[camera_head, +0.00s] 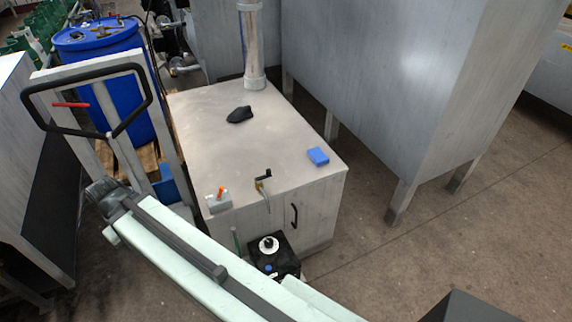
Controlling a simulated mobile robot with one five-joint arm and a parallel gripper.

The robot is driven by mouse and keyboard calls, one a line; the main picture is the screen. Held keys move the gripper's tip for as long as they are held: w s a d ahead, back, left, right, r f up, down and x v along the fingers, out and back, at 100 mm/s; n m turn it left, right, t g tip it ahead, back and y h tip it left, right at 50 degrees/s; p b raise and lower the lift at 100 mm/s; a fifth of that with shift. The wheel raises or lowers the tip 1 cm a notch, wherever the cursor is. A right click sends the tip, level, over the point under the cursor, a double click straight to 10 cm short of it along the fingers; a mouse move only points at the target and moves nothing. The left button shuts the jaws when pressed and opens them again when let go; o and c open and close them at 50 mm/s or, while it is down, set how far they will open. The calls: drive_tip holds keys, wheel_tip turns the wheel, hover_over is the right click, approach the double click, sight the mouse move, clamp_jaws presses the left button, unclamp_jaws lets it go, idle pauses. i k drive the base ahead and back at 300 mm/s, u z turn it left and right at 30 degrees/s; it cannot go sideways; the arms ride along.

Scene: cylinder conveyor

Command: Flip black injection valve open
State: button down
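A small valve with a black handle (264,178) and a brass-coloured body sits at the front edge of a light grey cabinet (240,155). I take it to be the black injection valve. Its handle is bent and sticks up above the cabinet top. Whether the valve is open or shut is too small to tell. My pale green arm (190,245) crosses the foreground from the lower right to the left, in front of the cabinet and clear of the valve in the picture. I cannot make out my gripper's fingers.
On the cabinet are a grey box with an orange lever (219,195), a blue block (318,156), a dark object (239,114) and a clear cylinder (251,45). A black unit with a white knob (269,244) stands below. A cart handle (88,92) and blue drum (97,50) are left.

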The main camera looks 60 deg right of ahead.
sight(259, 180)
drive_tip(key=u, duration=0.2)
drive_tip(key=i, duration=0.9)
drive_tip(key=z, duration=0.2)
drive_tip(key=k, duration=0.9)
drive_tip(key=u, duration=0.15)
drive_tip(key=i, duration=0.95)
drive_tip(key=z, duration=0.05)
